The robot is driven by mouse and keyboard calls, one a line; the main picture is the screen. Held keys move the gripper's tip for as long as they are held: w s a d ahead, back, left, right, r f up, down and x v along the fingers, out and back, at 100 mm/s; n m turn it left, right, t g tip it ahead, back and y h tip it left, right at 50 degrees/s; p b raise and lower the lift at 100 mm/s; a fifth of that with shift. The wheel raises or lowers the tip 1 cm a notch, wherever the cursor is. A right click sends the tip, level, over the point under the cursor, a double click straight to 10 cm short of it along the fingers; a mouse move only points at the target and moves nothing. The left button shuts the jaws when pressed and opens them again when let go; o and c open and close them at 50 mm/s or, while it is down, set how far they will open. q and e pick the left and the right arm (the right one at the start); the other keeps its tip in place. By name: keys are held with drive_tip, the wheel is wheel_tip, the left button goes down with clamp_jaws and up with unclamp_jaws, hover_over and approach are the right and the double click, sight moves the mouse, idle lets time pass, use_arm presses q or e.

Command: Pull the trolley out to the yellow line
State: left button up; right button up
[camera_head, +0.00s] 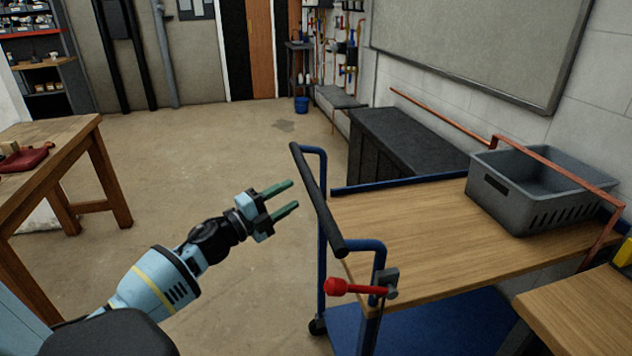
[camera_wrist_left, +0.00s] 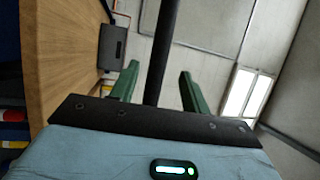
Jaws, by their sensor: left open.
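The trolley (camera_head: 430,235) stands at the right, with a wooden top, a blue frame and a blue lower deck. Its black handle bar (camera_head: 318,200) runs along its left end, and a red-knobbed lever (camera_head: 350,287) sits at the near corner. My left gripper (camera_head: 286,198) is open and empty in the head view, just left of the handle bar, fingers pointing at it. In the left wrist view the handle bar (camera_wrist_left: 162,55) shows between the two green fingertips (camera_wrist_left: 158,82); I cannot tell if they touch it. The yellow line is not visible. My right gripper is not in view.
A grey crate (camera_head: 500,205) stands on the trolley top, with a copper-coloured pipe frame by it. A dark cabinet (camera_head: 385,140) stands behind the trolley. A wooden workbench (camera_head: 75,140) is at the left. The floor (camera_head: 215,150) between is clear.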

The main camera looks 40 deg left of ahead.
sight(311, 183)
use_arm(q)
drive_tip(key=shift+p+x, duration=0.35)
drive_tip(key=shift+x, duration=3.55)
clamp_jaws()
